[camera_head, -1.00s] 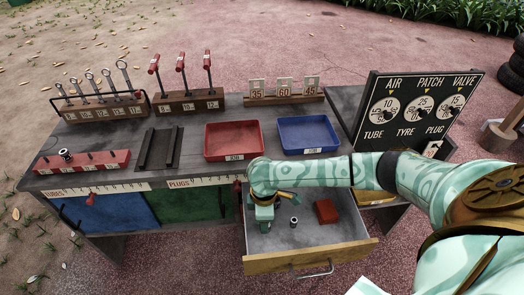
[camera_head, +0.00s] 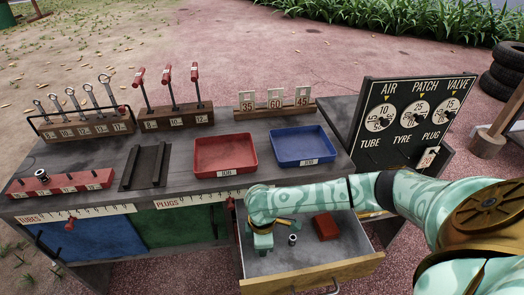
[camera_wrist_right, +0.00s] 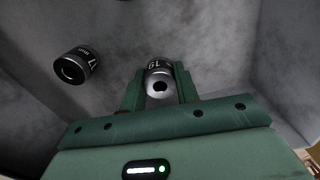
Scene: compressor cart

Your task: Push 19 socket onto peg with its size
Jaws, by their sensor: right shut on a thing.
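My right gripper (camera_head: 263,246) reaches down into the open drawer (camera_head: 318,272). The right wrist view shows its fingers (camera_wrist_right: 158,88) shut on a dark-topped metal socket (camera_wrist_right: 159,78) marked 19. Whether it still touches the drawer floor I cannot tell. A second socket (camera_wrist_right: 76,65), seemingly marked 17, lies apart to the left in that view; in the head view a socket (camera_head: 292,240) stands just right of the gripper. The red peg rail (camera_head: 62,190) sits at the bench's front left, a socket (camera_head: 42,175) on its left end; its numbers are too small to read. My left gripper is out of view.
A red block (camera_head: 326,226) lies in the drawer. Red tray (camera_head: 224,172) and blue tray (camera_head: 303,161) stand on the bench above it. A dark grooved holder (camera_head: 145,170) lies between peg rail and red tray. Wrench rack (camera_head: 85,130) and lever rack (camera_head: 178,117) stand behind.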

